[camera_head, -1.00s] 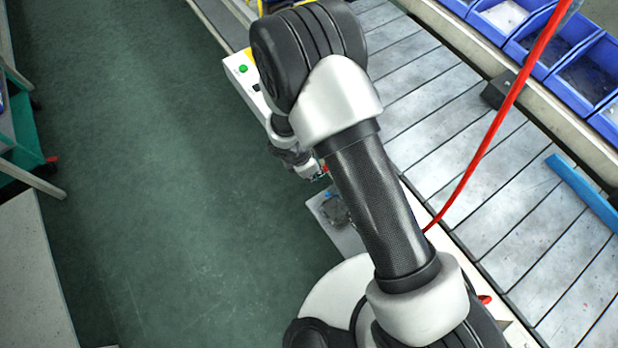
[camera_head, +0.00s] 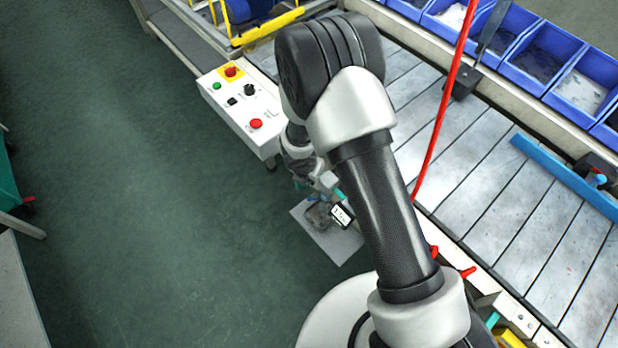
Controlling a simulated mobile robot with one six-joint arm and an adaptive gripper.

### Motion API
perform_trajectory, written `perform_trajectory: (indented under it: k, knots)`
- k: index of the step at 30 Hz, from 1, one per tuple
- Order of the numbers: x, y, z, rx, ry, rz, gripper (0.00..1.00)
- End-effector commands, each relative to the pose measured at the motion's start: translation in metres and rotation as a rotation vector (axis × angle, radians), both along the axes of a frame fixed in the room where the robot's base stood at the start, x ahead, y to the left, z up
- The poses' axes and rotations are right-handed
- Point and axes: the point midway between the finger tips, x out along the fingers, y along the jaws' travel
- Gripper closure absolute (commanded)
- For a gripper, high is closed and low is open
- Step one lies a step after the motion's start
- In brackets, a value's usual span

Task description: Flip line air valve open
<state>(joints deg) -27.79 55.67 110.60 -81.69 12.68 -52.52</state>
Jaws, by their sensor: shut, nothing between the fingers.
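Two small red handles, one at the conveyor's near edge (camera_head: 466,272) and one right beside my forearm (camera_head: 434,251), show in the head view. I cannot tell which, if either, is the line air valve. My gripper (camera_head: 328,184) is small and partly hidden beyond my arm. It looks shut and empty, above a grey plate (camera_head: 338,246) that carries a dark fitting (camera_head: 318,214). A small black-framed white label or display (camera_head: 342,214) is close to the gripper. I cannot tell whether they touch.
A white control box (camera_head: 238,110) with red and green buttons stands left of my arm. The slatted conveyor (camera_head: 490,180) runs along the right, with blue bins (camera_head: 540,55) behind it. A red hose (camera_head: 440,110) hangs across it. The green floor at left is clear.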

Motion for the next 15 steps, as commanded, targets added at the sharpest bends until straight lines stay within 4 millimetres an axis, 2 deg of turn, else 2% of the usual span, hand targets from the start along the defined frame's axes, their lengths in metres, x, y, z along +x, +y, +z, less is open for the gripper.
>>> perform_trajectory:
  k: [15]
  knots:
    - [0.013,0.006,0.002,0.001,0.000,-0.002,1.00]
